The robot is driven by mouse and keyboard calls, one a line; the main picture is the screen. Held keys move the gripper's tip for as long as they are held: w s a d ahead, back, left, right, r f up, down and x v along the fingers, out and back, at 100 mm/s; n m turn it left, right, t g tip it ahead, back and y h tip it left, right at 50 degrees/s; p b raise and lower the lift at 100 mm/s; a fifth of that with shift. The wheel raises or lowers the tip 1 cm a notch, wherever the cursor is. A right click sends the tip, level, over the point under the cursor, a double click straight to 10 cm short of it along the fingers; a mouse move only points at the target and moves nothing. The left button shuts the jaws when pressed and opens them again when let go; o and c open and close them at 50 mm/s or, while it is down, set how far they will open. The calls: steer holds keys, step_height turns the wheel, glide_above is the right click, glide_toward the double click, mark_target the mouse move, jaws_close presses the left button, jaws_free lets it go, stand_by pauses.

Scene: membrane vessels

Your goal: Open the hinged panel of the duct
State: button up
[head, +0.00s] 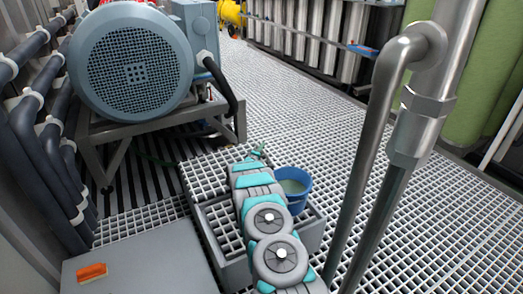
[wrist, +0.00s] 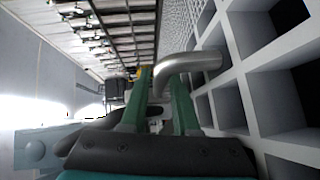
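A grey box-like duct (head: 308,236) with a white-grey grating top (head: 212,172) stands low on the floor in the head view. I take the grating to be its panel; the hinge cannot be made out. My grey and teal arm hides part of it. My gripper (head: 256,153) is at the far end of the arm, over the grating, small in this view. In the wrist view, the two green fingers of my gripper (wrist: 161,82) stand apart. A bent metal handle (wrist: 195,62) reaches from the grating (wrist: 275,95) to between them. Whether they press on it is unclear.
A blue bucket (head: 294,188) stands right beside the duct. A large blue-grey motor (head: 130,62) on a frame is at the upper left. Thick metal pipes (head: 390,130) rise at the right. A grey surface (head: 140,262) lies at the lower left. Grated floor is free behind.

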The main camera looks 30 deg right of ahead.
jaws_close()
stand_by(1.4)
